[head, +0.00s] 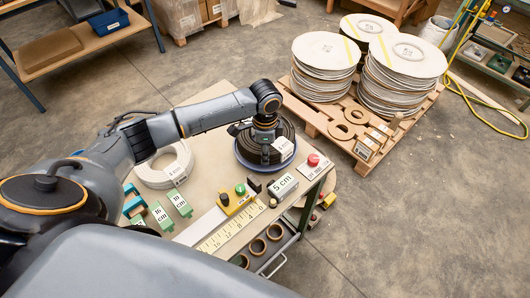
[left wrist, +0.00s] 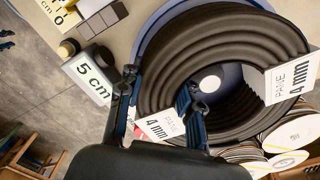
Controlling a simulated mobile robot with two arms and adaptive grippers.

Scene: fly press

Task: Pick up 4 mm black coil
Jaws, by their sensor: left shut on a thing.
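The black coil (head: 284,131) lies in a blue round dish (head: 243,163) on the bench, with a white tag on its right side. In the left wrist view the coil (left wrist: 220,42) fills the right half, and tags reading "4 mm" show on it. My left gripper (head: 266,150) comes down on the coil from above. In the left wrist view my left gripper (left wrist: 160,95) has one finger outside the ring and the other in its centre hole, shut on the coil's wall. The gripper hides part of the coil. My right gripper is not in view.
A white coil (head: 153,179) lies left on the bench (head: 205,150). A "5 cm" block (head: 283,186), a red button (head: 313,160), a ruler (head: 232,226) and green blocks (head: 180,204) stand near the front. A pallet (head: 312,122) with stacked discs is behind, right.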

